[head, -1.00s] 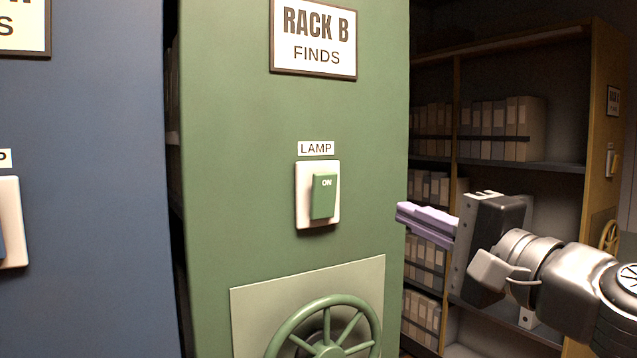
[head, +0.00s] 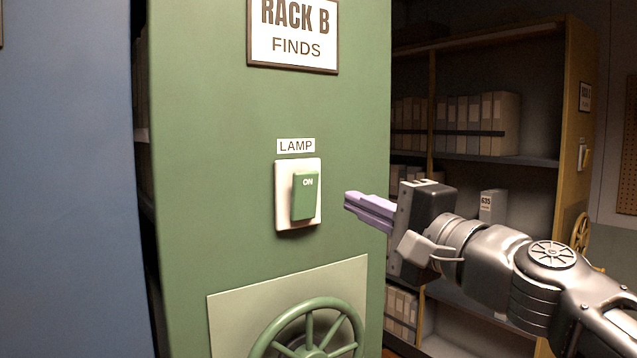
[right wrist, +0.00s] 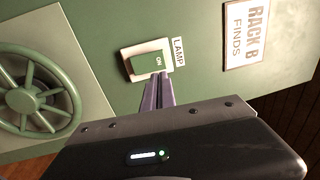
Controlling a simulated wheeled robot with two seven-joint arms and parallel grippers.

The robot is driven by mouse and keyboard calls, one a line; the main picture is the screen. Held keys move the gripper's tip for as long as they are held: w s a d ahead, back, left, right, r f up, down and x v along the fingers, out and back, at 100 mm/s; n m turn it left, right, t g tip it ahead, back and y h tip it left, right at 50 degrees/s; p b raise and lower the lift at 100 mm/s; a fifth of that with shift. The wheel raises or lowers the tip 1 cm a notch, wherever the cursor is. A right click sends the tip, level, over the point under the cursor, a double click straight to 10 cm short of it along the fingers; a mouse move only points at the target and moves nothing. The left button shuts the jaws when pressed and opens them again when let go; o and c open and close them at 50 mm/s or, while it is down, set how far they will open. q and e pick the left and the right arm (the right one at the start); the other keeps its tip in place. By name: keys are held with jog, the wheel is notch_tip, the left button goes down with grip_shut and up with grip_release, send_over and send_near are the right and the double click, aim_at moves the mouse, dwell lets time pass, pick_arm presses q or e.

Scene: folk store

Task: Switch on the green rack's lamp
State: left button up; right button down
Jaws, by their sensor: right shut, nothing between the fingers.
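The green rack (head: 200,120) fills the middle of the head view, with a "RACK B FINDS" sign (head: 293,35) at its top. Its lamp switch is a green rocker (head: 305,197) marked ON, set in a white plate (head: 284,215) under a LAMP label (head: 296,146). My right gripper (head: 349,201) has its lilac fingers shut together and empty. In the head view its tips are a little right of the switch, apart from it. In the right wrist view the fingertips (right wrist: 160,78) point toward the rocker (right wrist: 146,63). My left gripper is out of view.
A green handwheel (head: 312,338) on a pale panel sits below the switch. A blue rack (head: 65,180) stands at the left. At the right, a dim aisle leads to shelves of boxes (head: 490,125) and a yellow rack end (head: 572,110).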

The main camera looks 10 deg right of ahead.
aim_at(308, 180)
jog(key=p+x, duration=0.2)
jog(key=x, duration=0.8)
jog(key=shift+w, duration=0.1)
jog(key=shift+r+p, duration=0.15)
jog(key=shift+p, duration=0.2)
jog(key=p, duration=0.2)
jog(key=shift+w+a+g+p, duration=0.1)
jog(key=shift+w+g+p, duration=0.15)
jog(key=shift+g+p, duration=0.1)
